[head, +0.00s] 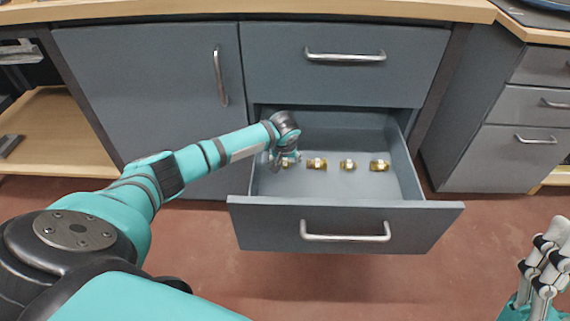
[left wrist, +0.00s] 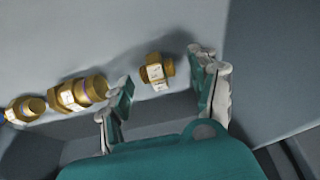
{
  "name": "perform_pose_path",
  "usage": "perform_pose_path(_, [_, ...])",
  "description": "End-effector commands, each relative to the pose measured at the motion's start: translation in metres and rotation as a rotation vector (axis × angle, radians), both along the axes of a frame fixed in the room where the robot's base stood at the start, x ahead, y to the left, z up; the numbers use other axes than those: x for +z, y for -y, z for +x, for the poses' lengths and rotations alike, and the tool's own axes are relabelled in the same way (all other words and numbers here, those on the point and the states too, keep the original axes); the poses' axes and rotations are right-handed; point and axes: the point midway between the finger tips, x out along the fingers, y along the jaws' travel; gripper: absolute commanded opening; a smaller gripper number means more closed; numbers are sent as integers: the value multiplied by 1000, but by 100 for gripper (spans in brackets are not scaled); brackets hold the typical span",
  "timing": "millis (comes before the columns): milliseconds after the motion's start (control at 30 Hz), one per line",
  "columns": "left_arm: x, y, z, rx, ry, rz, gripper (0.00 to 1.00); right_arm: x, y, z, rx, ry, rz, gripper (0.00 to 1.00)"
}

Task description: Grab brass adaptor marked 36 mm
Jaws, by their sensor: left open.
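Several brass adaptors with white labels lie in a row on the floor of an open grey drawer (head: 346,224). In the head view I see a leftmost adaptor (head: 287,165), partly hidden by my gripper, then a second (head: 317,164), a third (head: 348,165) and a rightmost one (head: 380,165). My left gripper (head: 285,158) is inside the drawer over the leftmost one. In the left wrist view its open fingers stand either side of a short adaptor (left wrist: 157,71), with gaps. The label markings are too small to read, so I cannot tell which is 36 mm. My right gripper (head: 543,268) is at the lower right, away from the drawer.
The drawer's side wall (left wrist: 268,75) rises close beside my left fingers. The drawer's raised front panel with its handle (head: 346,237) faces me. A closed drawer (head: 346,75) and wooden worktop (head: 250,10) are above. The drawer floor behind the row is clear.

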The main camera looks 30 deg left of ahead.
Motion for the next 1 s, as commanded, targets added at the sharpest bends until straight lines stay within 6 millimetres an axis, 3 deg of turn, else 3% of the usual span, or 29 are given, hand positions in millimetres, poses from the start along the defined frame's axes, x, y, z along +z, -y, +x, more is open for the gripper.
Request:
perform_pose_path(67, [0,0,0,0,0,0,58,0,0,0,0,-1,0,36])
perform_pose_path(500, [0,0,0,0,0,0,0,0,0,0,0,-1,0,36])
perform_pose_path(833, [2,0,0,0,1,0,0,0,0,2,0,-9,-3,36])
perform_pose_path(1000, [10,1,0,-1,2,-1,0,-7,-3,15,-6,-95,-28,36])
